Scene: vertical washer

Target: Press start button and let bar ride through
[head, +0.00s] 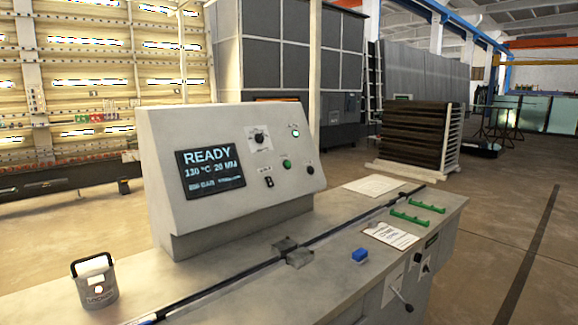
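A sloped grey control panel (230,155) stands on the bench, its screen (210,172) reading READY, 130 °C and 20 MPa or similar small text. On its face are a green button (287,163), a lit round green-white light or button (295,131), a black knob (259,138) and a dark button (310,170). I cannot read which is labelled start. Bar and track are hard to tell apart. Neither of my grippers is in view.
A grey cup-like container (95,284) with a black handle stands at the bench's left. A blue block (360,256), papers (391,235) and green handles (410,219) lie at the right. A lever (402,301) sticks out of the bench front. The floor at right is open.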

